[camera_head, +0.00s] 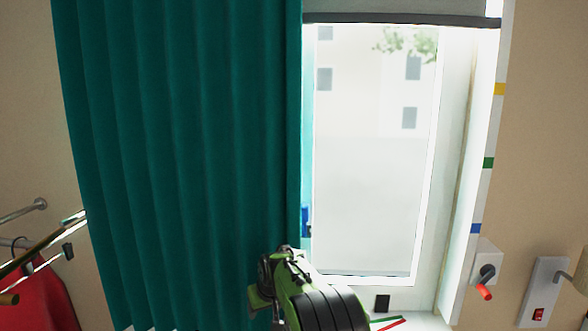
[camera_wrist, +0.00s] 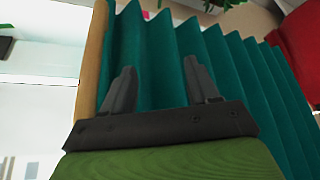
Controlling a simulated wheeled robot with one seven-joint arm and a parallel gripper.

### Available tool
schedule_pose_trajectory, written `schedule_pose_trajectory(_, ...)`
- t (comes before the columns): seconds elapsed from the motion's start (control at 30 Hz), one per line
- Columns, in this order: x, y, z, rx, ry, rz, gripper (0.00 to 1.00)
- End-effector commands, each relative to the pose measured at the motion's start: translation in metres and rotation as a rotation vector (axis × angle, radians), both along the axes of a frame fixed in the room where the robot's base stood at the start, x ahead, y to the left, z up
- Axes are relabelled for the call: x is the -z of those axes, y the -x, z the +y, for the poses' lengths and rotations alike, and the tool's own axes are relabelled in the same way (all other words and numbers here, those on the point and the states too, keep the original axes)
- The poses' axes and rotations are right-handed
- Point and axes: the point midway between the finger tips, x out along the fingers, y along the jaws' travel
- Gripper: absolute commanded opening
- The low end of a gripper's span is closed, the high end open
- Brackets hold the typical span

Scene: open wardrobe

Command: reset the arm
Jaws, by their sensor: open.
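My gripper shows in the wrist view (camera_wrist: 160,85) with its two dark fingers spread well apart. Nothing is between the fingers. The teal curtain (camera_wrist: 235,75) fills the view behind them; I cannot tell whether the fingers touch it. In the head view my green and black arm (camera_head: 318,300) rises from the bottom centre, in front of the curtain's lower right edge (camera_head: 190,150). The fingers cannot be made out clearly there.
A bright window (camera_head: 375,180) with a grey blind (camera_head: 400,20) is right of the curtain. A red garment (camera_head: 40,300) hangs by metal rails (camera_head: 20,212) at left. A wall fixture with an orange-red tip (camera_head: 484,291) and a red-switch panel (camera_head: 540,300) are at right.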

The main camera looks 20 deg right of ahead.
Motion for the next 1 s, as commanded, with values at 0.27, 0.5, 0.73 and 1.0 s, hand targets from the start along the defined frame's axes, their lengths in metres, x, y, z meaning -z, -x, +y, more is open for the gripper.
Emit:
schedule_pose_trajectory(0.27, -0.026, 0.013, 0.000, 0.000, 0.000, 0.001, 0.60)
schedule_pose_trajectory(0.5, -0.025, 0.014, 0.000, 0.000, 0.000, 0.002, 0.60)
schedule_pose_trajectory(0.73, -0.026, 0.015, 0.000, 0.000, 0.000, 0.001, 0.60)
schedule_pose_trajectory(1.0, -0.078, 0.124, 0.030, 0.003, -0.013, -0.010, 0.60)
